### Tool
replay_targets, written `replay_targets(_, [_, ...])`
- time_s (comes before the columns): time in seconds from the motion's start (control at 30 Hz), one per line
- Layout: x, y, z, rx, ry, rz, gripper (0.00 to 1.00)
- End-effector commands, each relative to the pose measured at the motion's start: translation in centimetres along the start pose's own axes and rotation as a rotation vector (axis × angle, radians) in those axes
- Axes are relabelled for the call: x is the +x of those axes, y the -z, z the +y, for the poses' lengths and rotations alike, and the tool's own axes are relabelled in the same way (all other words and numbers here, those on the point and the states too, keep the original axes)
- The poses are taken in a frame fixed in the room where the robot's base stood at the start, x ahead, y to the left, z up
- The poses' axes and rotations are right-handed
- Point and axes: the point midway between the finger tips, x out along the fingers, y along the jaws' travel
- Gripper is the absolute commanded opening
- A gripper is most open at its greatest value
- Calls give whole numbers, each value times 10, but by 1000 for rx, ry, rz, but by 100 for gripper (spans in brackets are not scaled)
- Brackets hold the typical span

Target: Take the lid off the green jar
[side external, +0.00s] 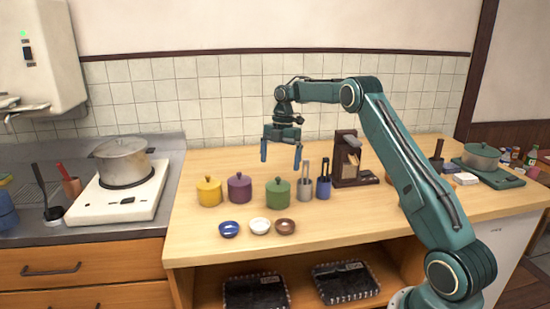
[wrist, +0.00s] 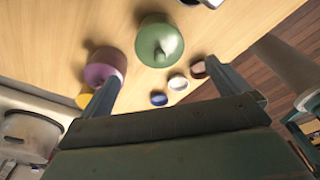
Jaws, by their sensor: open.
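The green jar (side external: 278,196) stands upright on the wooden counter, with its knobbed green lid (side external: 278,183) on top. The jar and lid (wrist: 160,42) also show in the wrist view, at upper centre, beyond the fingertips. My gripper (side external: 281,158) is open and empty, pointing down above the counter, higher than the jar and apart from it. Its two fingers reach in from below in the wrist view (wrist: 160,85). A purple jar (side external: 239,188) and a yellow jar (side external: 209,192) stand to the left of the green jar, both lidded.
Blue (side external: 229,229), white (side external: 260,226) and brown (side external: 285,226) small bowls sit in front of the jars. A grey utensil holder (side external: 304,190) and a blue one (side external: 323,188) stand close on the right. Behind them is a brown wooden stand (side external: 350,160). The counter's left front is clear.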

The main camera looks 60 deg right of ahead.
Motion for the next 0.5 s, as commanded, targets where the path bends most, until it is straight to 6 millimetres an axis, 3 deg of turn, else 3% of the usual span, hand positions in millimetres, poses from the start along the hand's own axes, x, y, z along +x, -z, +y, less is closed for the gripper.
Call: replay_targets(0.5, [14,1,0,2,0,1,100])
